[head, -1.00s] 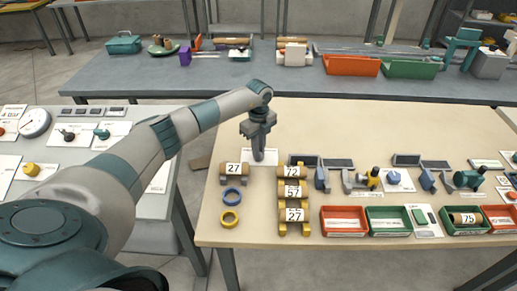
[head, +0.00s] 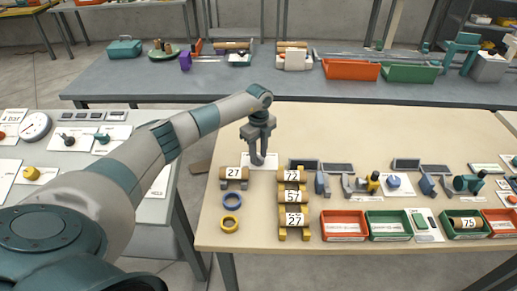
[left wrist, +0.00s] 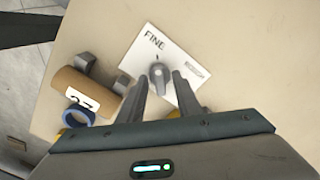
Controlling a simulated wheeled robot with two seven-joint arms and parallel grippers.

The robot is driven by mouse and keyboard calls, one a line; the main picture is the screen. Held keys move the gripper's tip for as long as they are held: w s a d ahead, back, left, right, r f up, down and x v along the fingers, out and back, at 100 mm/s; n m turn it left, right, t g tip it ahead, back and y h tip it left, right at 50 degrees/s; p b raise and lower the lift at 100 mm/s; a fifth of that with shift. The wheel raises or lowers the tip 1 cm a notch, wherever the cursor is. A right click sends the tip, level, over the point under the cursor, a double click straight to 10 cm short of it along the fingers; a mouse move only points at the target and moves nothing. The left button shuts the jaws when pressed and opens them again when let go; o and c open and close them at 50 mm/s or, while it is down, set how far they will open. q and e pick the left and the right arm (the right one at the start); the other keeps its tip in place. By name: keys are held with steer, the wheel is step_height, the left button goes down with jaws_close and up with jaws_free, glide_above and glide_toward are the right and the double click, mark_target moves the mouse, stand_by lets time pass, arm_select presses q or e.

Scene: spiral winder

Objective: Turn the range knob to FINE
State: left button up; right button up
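The range knob (left wrist: 160,76) is a small grey knob on a white card (left wrist: 143,54) printed FINE near its upper left edge. A smaller label, too small to read, is at the card's right. My left gripper (head: 258,160) points down over the card at the table's left. In the left wrist view its two fingers are apart, one on each side of the knob; I cannot tell whether they touch it. In the head view the gripper largely hides the knob. The direction in which the knob points is unclear. My right gripper is not in view.
A brown roll labelled 27 (head: 233,173) and blue (head: 232,200) and yellow (head: 229,225) rings lie close by. A rack of numbered rolls (head: 293,197) stands to the right, with red and green bins (head: 344,226) beyond. The table behind the gripper is clear.

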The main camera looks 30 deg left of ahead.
mark_target(258, 156)
arm_select(q)
steer(key=shift+r, duration=0.1)
